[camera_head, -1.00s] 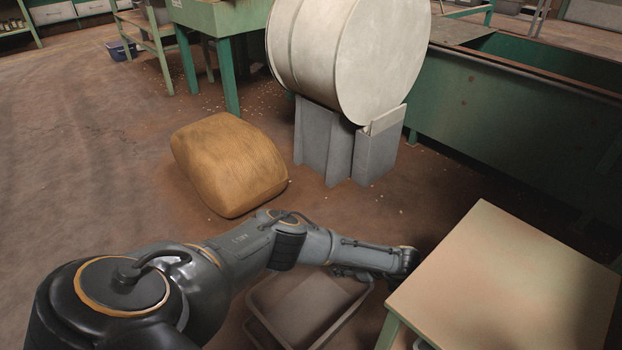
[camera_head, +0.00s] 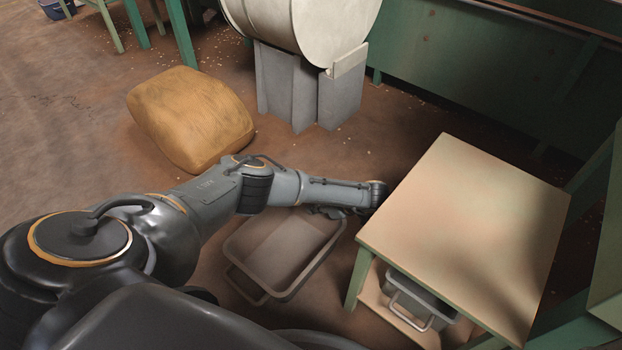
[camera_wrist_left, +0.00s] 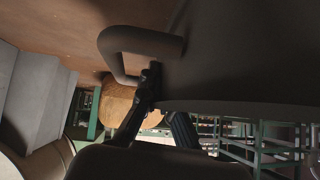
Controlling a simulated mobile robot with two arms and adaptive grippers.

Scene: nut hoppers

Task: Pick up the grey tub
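A grey tub (camera_head: 248,275) with a rim and end handle sits on the floor below my left forearm, looking empty. A second, smaller grey tub (camera_head: 450,304) with a raised handle stands on the shelf under the small table. My left gripper (camera_head: 328,212) is low at the floor tub's far right end, partly hidden by my arm. In the left wrist view, a bent grey handle (camera_wrist_left: 118,42) juts from a dark grey wall (camera_wrist_left: 245,60). One finger of my gripper (camera_wrist_left: 158,92) overlaps the handle's end; the other's tip is hidden. Contact is unclear. My right gripper is not in view.
The small table (camera_head: 465,225) stands close right of my left wrist, its top bare. A brown sack (camera_head: 190,118) lies on the floor at left. A pale drum (camera_head: 310,25) on grey supports stands behind. Floor between sack and table is mostly clear.

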